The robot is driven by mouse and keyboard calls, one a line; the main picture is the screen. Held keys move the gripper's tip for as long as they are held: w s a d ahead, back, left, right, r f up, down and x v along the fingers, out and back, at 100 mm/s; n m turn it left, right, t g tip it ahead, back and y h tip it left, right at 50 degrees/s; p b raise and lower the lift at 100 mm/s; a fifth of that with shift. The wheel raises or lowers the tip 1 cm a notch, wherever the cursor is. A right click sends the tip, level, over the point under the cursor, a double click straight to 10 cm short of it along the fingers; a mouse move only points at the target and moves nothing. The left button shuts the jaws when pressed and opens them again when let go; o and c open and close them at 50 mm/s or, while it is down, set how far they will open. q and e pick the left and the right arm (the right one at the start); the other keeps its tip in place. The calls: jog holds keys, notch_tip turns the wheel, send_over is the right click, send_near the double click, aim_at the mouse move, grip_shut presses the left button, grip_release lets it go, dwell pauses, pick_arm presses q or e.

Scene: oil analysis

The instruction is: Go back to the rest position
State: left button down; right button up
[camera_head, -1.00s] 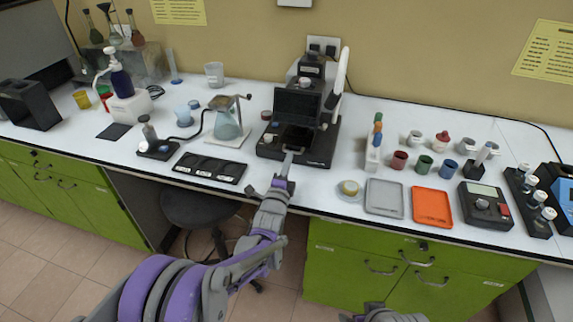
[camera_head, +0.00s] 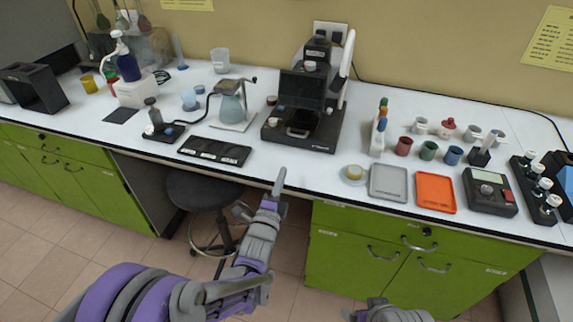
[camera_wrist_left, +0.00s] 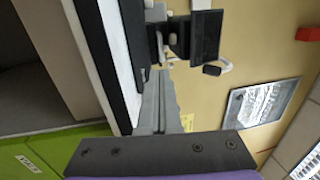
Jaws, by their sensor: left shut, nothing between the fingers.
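My left gripper (camera_head: 279,181) is shut and empty, in front of the bench's front edge in the head view. Its fingers point up toward the black analysis device (camera_head: 303,125), apart from it. The left wrist view shows the closed grey fingers (camera_wrist_left: 160,105), with the device's dark screen (camera_wrist_left: 206,38) beyond them.
The white bench (camera_head: 310,172) carries a black tray (camera_head: 214,151), a grey tray (camera_head: 389,183), an orange tray (camera_head: 435,192) and a black meter (camera_head: 489,193). A stool (camera_head: 204,189) stands under the bench. The floor in front is free.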

pick_arm(q)
jog(key=shift+s+a, duration=0.3)
jog(key=shift+s, duration=0.4)
jog(key=s+a+r+n+g+y+p, duration=0.35)
jog(key=s+a+n+g+p, duration=0.2)
jog(key=s+a+n, duration=0.45)
jog(key=s+a+n+g+p, duration=0.1)
jog(key=s+a+n+g, duration=0.1)
jog(key=s, duration=0.5)
jog(key=s+a+f+n+g+y+p, duration=0.1)
jog(key=s+a+n+g, duration=0.1)
jog(key=s+n, duration=0.3)
jog(key=s+a+f+n+g+y+p, duration=0.1)
jog(key=s+a+n+g, duration=0.2)
jog(key=s, duration=0.5)
jog(key=shift+s+n+g, duration=0.3)
jog(key=shift+n+g, duration=0.3)
jog(key=shift+g, duration=0.05)
